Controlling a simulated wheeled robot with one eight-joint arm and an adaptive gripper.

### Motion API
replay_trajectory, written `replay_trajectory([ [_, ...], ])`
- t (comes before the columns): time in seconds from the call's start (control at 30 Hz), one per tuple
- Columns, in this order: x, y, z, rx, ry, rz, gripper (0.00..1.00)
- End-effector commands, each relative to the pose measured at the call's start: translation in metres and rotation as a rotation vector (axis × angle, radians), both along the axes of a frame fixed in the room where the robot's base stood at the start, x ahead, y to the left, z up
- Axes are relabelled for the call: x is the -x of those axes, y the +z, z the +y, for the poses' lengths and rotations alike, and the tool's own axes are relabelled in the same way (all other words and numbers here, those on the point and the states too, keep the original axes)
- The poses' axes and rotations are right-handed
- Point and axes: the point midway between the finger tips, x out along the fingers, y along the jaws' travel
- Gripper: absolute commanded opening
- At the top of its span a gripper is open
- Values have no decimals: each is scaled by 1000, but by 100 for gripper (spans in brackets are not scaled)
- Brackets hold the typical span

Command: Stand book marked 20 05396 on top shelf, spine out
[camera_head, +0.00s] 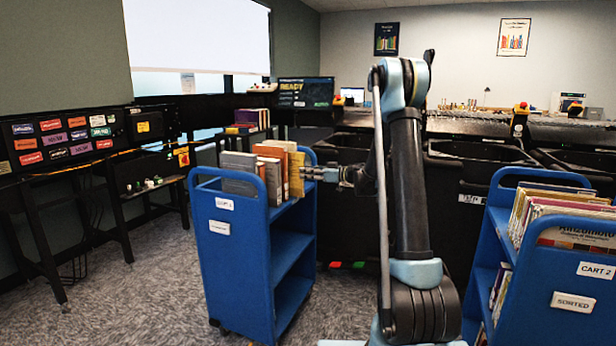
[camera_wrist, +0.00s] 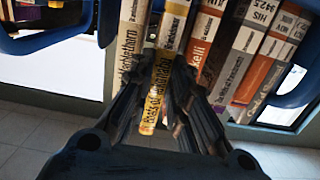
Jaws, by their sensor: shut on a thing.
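My gripper (camera_head: 312,174) reaches from the right to the top shelf of the left blue cart (camera_head: 235,265). In the wrist view my gripper (camera_wrist: 152,85) is shut on a yellow book (camera_wrist: 158,88), with one finger on each side of its spine. The yellow book also shows in the head view (camera_head: 296,174), at the right end of the row on that shelf. Its spine faces my gripper. Its number is too small to read, so I cannot tell whether it is 20 05396. Whether it touches the shelf is hidden.
Grey and orange books (camera_head: 238,172) stand beside it on the left cart. A pale book (camera_wrist: 130,45) and an orange-brown one (camera_wrist: 205,35) flank it closely. A second blue cart (camera_head: 545,290) with books stands at right.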

Motion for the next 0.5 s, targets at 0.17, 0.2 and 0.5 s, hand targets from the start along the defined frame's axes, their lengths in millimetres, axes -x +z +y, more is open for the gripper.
replay_trajectory([
  [0.17,0,0,0,-1,0,0,0],
  [0.2,0,0,0,-1,0,0,0],
  [0.5,0,-4,0,-1,0,0,0],
])
